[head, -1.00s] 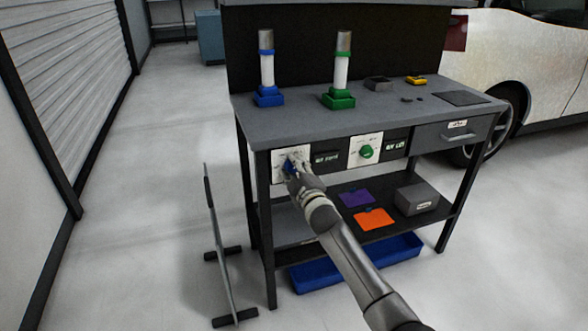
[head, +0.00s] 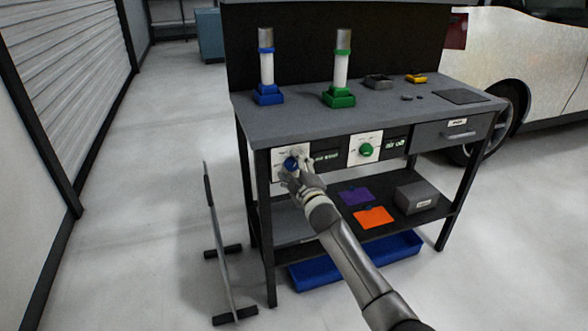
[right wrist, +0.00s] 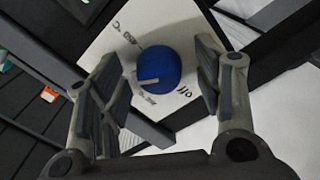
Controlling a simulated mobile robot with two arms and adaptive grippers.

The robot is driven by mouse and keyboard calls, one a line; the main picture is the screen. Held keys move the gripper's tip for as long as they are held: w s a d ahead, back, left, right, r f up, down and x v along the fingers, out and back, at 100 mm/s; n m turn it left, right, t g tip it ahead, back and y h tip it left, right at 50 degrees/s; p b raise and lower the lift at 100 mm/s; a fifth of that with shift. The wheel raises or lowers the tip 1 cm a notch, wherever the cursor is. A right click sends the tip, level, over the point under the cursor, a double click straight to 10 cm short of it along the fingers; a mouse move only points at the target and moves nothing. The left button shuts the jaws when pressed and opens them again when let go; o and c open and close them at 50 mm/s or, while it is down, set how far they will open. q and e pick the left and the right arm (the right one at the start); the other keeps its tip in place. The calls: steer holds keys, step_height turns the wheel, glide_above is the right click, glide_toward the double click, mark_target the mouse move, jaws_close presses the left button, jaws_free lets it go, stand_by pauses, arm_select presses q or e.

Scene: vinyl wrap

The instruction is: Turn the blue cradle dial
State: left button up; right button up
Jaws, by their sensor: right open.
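The blue dial (head: 290,163) sits on a white plate at the left of the bench's front face. In the right wrist view the round blue knob (right wrist: 160,68) has a pale pointer mark toward the left, and the plate around it carries printed labels, one reading OFF. My right gripper (head: 296,167) is at the dial. In the right wrist view its two fingers (right wrist: 158,70) are spread on either side of the knob, with gaps showing on both sides. The blue cradle (head: 268,96) holds an upright white roll on the bench top. My left gripper is not in view.
A green dial (head: 366,149) is on a second plate to the right, below the green cradle (head: 338,97). Small dark displays sit beside both plates. A drawer (head: 452,134) is further right. A thin upright stand (head: 217,245) is left of the bench, with open floor around it.

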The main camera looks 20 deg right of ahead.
steer(key=s, duration=1.2)
steer(key=shift+d, duration=0.2)
